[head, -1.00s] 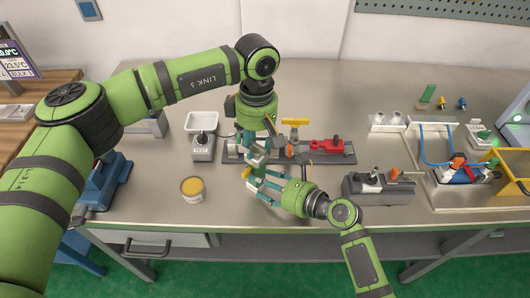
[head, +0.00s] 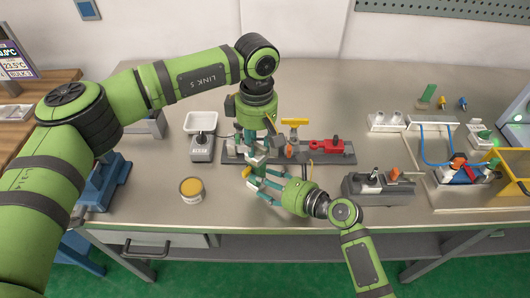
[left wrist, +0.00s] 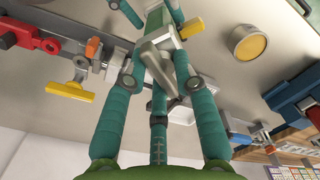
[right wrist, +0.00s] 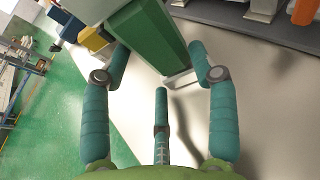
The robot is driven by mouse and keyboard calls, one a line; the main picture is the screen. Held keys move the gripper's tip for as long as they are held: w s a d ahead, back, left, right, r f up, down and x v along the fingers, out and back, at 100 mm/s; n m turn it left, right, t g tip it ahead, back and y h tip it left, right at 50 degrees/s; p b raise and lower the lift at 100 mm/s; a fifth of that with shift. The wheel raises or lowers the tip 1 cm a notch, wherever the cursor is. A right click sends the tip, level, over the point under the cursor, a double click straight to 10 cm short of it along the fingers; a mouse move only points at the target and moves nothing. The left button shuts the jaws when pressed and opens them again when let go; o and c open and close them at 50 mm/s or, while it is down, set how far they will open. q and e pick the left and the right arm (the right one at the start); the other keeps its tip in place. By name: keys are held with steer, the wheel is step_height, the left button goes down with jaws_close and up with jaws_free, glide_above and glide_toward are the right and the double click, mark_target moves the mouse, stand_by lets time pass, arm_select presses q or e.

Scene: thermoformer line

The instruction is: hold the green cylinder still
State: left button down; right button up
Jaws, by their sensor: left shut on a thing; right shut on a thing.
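The green cylinder (right wrist: 152,38) shows large in the right wrist view as a green body with flat-looking faces, next to a pale grey part. My right gripper (right wrist: 160,62) has its teal fingers on either side of it and is shut on it. In the head view my right gripper (head: 260,181) sits low at the front of the dark fixture plate. My left gripper (head: 254,155) is just above and behind it. In the left wrist view my left gripper (left wrist: 160,72) is shut on a grey metal part (left wrist: 158,58). Fingers hide most of both held things in the head view.
The dark fixture plate (head: 335,158) carries a red clamp (head: 322,146) and a yellow handle (head: 295,122). A white-trayed scale (head: 202,148) and a yellow-topped tin (head: 192,190) stand left. A grey block fixture (head: 378,190) stands right.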

arm_select(q)
steer(key=shift+s+r, duration=0.1)
steer(key=shift+r, duration=0.05)
stand_by(0.3)
steer(key=m, duration=0.4)
steer(key=shift+d+m, duration=0.1)
steer(key=shift+m, duration=0.3)
steer(key=m, duration=0.4)
steer(key=shift+m, duration=0.4)
steer(key=m, duration=0.4)
steer(key=shift+s+m, duration=0.1)
steer(key=shift+m, duration=0.3)
